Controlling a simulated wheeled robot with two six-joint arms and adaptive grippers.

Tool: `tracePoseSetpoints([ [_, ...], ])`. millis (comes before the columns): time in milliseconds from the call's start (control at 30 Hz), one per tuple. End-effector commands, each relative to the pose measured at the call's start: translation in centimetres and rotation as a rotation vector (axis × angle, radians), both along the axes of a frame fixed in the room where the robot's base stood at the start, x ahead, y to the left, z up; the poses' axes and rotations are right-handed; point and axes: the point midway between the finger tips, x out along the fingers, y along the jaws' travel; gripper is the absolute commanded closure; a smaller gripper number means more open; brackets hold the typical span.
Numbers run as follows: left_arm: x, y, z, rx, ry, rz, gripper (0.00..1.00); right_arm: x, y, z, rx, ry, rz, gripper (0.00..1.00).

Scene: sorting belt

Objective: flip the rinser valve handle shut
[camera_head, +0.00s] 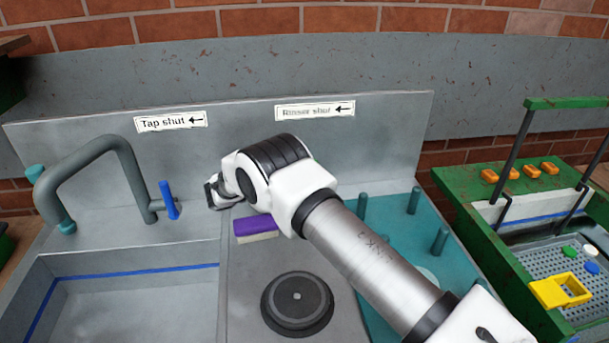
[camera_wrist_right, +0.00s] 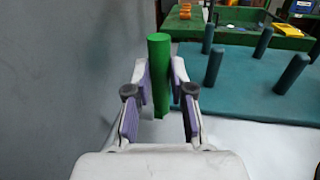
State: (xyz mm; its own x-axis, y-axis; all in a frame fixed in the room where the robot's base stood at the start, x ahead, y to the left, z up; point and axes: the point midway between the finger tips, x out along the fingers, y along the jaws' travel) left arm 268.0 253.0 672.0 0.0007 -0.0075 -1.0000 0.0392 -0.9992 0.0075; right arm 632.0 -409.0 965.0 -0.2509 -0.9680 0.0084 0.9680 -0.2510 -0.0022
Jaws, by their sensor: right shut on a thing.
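My right gripper (camera_head: 215,194) reaches in front of the grey back panel, below the "Rinser shut" label (camera_head: 315,110), whose arrow points left. In the right wrist view, the gripper (camera_wrist_right: 160,82) has its two fingers closed around a green upright bar (camera_wrist_right: 161,62), which looks like the rinser valve handle. The bar stands nearly vertical between the fingers, and its top sticks out past them. In the head view the green handle is hidden behind my arm and wrist. My left gripper is not in view.
A blue tap handle (camera_head: 169,200) stands by the grey tap pipe (camera_head: 127,165), left of my gripper. A purple sponge (camera_head: 256,228) and a round dark disc (camera_head: 297,303) are on the counter. A teal rack with pegs (camera_wrist_right: 285,108) lies right.

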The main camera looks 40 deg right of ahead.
Motion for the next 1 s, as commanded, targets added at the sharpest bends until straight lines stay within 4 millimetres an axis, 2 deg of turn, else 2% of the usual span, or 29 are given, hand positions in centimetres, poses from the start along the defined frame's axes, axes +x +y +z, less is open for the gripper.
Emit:
tracePoseSetpoints([
  [33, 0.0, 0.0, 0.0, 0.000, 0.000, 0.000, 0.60, 0.0, 0.0, -0.2, 0.003, 0.003, 0.000, 0.67],
  [67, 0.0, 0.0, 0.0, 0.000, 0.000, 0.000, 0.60, 0.0, 0.0, -0.2, 0.003, 0.003, 0.000, 0.56],
  [100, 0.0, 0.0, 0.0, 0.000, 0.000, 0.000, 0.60, 0.0, 0.0, -0.1, 0.003, 0.002, 0.000, 0.53],
  [433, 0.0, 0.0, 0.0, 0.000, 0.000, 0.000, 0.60, 0.1, 0.5, -0.1, 0.001, 0.000, 0.001, 0.53],
  [800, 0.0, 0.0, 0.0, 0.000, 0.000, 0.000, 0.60, 1.8, 6.7, -0.2, 0.001, 0.000, 0.002, 0.53],
  [1000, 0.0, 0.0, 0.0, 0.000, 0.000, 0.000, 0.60, 1.9, 7.3, -0.2, 0.003, 0.002, 0.000, 0.53],
])
